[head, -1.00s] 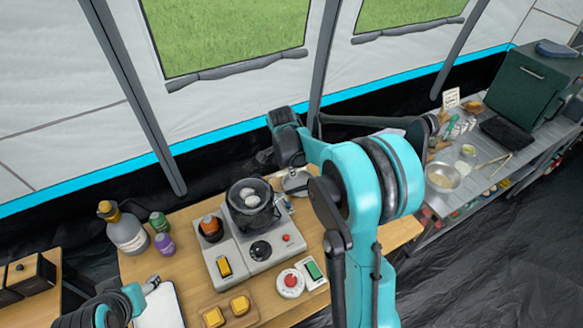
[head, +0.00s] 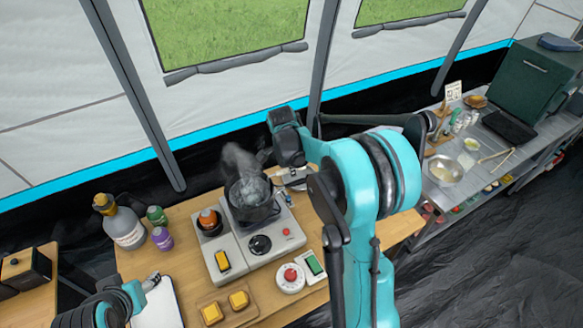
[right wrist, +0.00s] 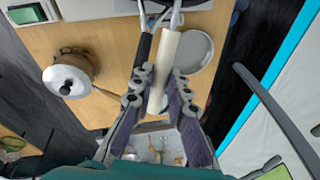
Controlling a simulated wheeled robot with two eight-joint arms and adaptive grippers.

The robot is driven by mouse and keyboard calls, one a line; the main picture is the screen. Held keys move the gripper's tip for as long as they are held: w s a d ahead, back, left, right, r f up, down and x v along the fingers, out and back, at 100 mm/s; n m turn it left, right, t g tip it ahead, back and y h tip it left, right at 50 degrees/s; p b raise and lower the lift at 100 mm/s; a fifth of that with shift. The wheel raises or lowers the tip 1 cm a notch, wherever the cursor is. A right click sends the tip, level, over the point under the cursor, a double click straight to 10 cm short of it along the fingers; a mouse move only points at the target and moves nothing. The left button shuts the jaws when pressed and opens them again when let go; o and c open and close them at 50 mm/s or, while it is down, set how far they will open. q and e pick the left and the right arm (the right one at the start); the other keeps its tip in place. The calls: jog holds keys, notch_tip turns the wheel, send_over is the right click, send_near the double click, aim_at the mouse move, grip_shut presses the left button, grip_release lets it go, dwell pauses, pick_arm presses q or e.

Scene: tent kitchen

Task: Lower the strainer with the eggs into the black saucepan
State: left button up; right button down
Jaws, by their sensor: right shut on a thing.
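The black saucepan (head: 247,213) stands on the rear of the grey stove, with steam rising from it. The strainer bowl (head: 254,187) sits low inside the saucepan mouth; steam blurs it and I cannot make out the eggs. My right gripper (right wrist: 157,88) is shut on the strainer's cream handle (right wrist: 172,55). The saucepan's black handle (right wrist: 143,48) runs close beside that handle. In the head view my right gripper (head: 289,172) is right of the saucepan, partly hidden by my arm. My left gripper (head: 151,283) is at lower left, its fingers too small to judge.
The stove (head: 226,248) also holds a small pot with an orange item (head: 208,222). A timer (head: 290,278) and a green-faced device (head: 314,265) stand in front. Bottles (head: 123,228) are at left. A round grey disc (right wrist: 195,50) lies beside the handles.

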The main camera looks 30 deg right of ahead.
jog(key=shift+f+b, duration=0.45)
jog(key=shift+f, duration=0.15)
jog(key=c, duration=1.4)
grip_release()
jog(key=v, duration=1.2)
